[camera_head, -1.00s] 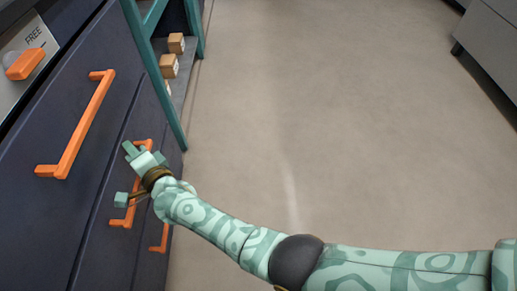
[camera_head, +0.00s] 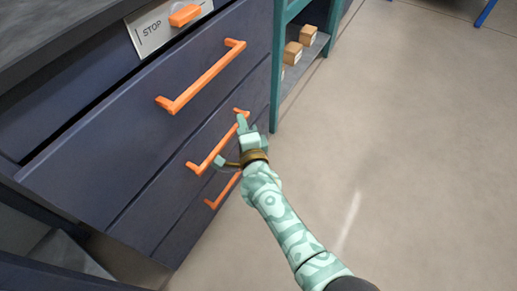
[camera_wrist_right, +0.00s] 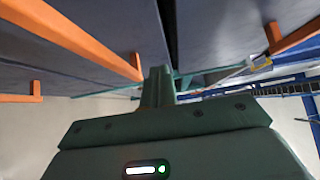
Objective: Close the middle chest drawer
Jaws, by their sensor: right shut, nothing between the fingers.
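The dark navy chest shows several drawer fronts with orange handles in the head view. The middle drawer (camera_head: 196,145) has a slanting orange handle (camera_head: 206,158), which also shows large in the right wrist view (camera_wrist_right: 75,35). A dark gap runs beside this drawer front in the wrist view; how far it stands out is hard to tell. My right gripper (camera_head: 242,122) is shut and empty, its fingertips at the far end of that handle, close to the drawer front. Whether it touches is unclear. The shut fingers also show in the wrist view (camera_wrist_right: 158,85). My left gripper is out of view.
The upper drawer's handle (camera_head: 200,78) and the lower drawer's handle (camera_head: 224,190) lie on either side. A panel marked STOP (camera_head: 155,30) with an orange knob (camera_head: 184,15) is above. A teal frame (camera_head: 277,80) with wooden blocks (camera_head: 292,52) stands beyond. Floor to the right is clear.

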